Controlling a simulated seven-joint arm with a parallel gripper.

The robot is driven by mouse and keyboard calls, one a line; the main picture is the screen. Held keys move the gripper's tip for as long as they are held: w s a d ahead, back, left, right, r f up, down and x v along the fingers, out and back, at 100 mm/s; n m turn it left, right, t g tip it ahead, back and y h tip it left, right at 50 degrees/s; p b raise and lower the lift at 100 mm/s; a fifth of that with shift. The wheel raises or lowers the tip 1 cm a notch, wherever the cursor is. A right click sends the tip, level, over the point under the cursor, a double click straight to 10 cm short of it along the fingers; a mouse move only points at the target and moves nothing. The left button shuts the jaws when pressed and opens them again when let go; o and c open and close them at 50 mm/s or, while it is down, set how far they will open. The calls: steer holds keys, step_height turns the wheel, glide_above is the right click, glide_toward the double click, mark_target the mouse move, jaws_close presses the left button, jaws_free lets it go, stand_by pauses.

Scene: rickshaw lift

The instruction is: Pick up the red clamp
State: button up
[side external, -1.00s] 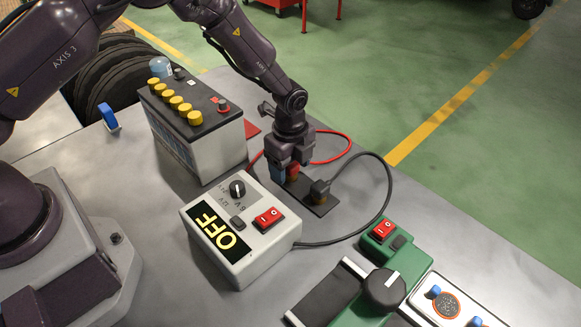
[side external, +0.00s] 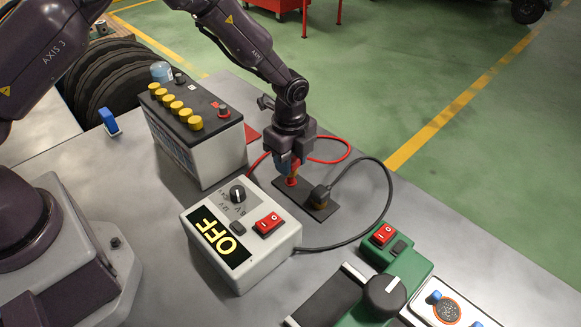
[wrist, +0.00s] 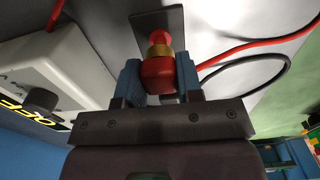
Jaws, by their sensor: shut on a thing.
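The red clamp (wrist: 158,73) is between the blue fingers of my gripper (wrist: 160,80) in the wrist view, with a brass-coloured band and a red tip beyond it. In the side view my gripper (side external: 287,166) points down over the left end of a dark plate (side external: 293,207), shut on the clamp. The red lower part of the clamp (side external: 291,182) shows just below the fingers. I cannot tell whether it still touches the plate. A red cable (wrist: 222,52) runs off to the right of it in the wrist view.
A black clamp (side external: 319,195) with a black cable stands on the plate's right part. A grey charger box (side external: 240,235) reading OFF is in front. A battery (side external: 195,135) with yellow caps stands left. A green device (side external: 385,275) sits at front right.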

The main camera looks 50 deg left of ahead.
steer(key=s+a+r, duration=0.2)
steer(key=s+r, duration=0.8)
steer(key=s, duration=0.3)
steer(key=shift+s+a, duration=0.25)
steer(key=shift+s, duration=0.15)
steer(key=w+a+r+n, duration=0.1)
steer(key=w+a+r, duration=0.1)
steer(key=w+a, duration=0.1)
steer(key=w+a+r+n, duration=0.2)
steer(key=a+r, duration=0.1)
steer(key=a, duration=0.1)
steer(key=w+a+r+n, duration=0.1)
steer(key=w+a+r, duration=0.2)
steer(key=a, duration=0.1)
steer(key=shift+w+a, duration=0.35)
steer(key=shift+r, duration=0.35)
steer(key=shift+s+f+n, duration=0.15)
steer(key=shift+f+n, duration=0.1)
steer(key=shift+n, duration=0.05)
steer(key=shift+f, duration=2.1)
